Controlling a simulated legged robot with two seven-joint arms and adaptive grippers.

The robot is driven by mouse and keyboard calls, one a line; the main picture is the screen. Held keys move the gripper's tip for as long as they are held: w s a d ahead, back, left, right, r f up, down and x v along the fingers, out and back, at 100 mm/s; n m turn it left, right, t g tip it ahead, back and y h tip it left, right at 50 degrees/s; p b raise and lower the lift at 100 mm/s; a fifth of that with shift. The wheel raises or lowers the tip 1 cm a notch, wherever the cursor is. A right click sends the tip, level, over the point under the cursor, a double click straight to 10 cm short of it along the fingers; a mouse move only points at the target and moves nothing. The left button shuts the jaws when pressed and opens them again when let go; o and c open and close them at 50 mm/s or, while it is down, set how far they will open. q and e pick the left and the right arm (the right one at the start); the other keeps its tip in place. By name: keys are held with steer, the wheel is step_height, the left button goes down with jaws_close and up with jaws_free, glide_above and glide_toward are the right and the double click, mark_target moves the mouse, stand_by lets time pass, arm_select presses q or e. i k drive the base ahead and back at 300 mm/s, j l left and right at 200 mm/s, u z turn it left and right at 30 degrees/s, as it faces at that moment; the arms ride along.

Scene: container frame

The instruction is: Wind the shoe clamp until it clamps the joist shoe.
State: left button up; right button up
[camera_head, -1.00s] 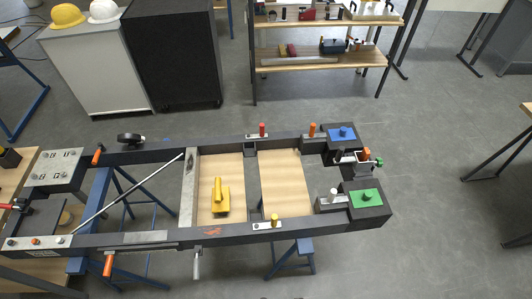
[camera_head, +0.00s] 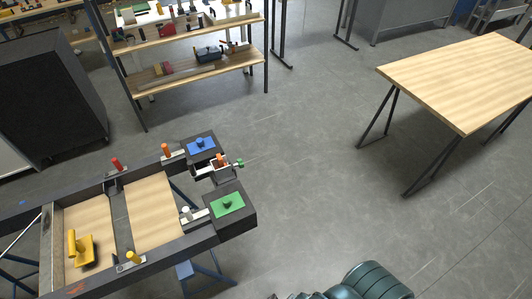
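The dark container frame (camera_head: 180,245) lies at the lower left on blue trestles. At its right end, between a blue-topped block (camera_head: 201,144) and a green-topped block (camera_head: 228,205), sits a small clamp-like fitting (camera_head: 212,168). It has an orange part (camera_head: 221,159) and a green knob (camera_head: 239,163). I take this for the shoe clamp; the joist shoe cannot be told apart, and whether the jaws touch anything is too small to tell. Neither gripper is in view. A dark teal rounded part at the bottom edge looks like my own arm.
A yellow-handled tool (camera_head: 81,248) lies on a wooden panel in the frame. Red (camera_head: 116,164), orange (camera_head: 166,151), yellow (camera_head: 134,257) and white (camera_head: 186,212) knobs stand along the rails. A wooden table (camera_head: 470,75) stands at right. Floor between is clear.

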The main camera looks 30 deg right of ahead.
mark_target(241, 164)
steer(key=k+l+u, duration=0.1)
steer(key=l, duration=0.35)
steer(key=k+l, duration=0.1)
steer(key=l, duration=0.35)
steer(key=k+l+u, duration=0.15)
steer(key=l, duration=0.7)
steer(key=k+l+u, duration=0.15)
steer(key=l, duration=0.3)
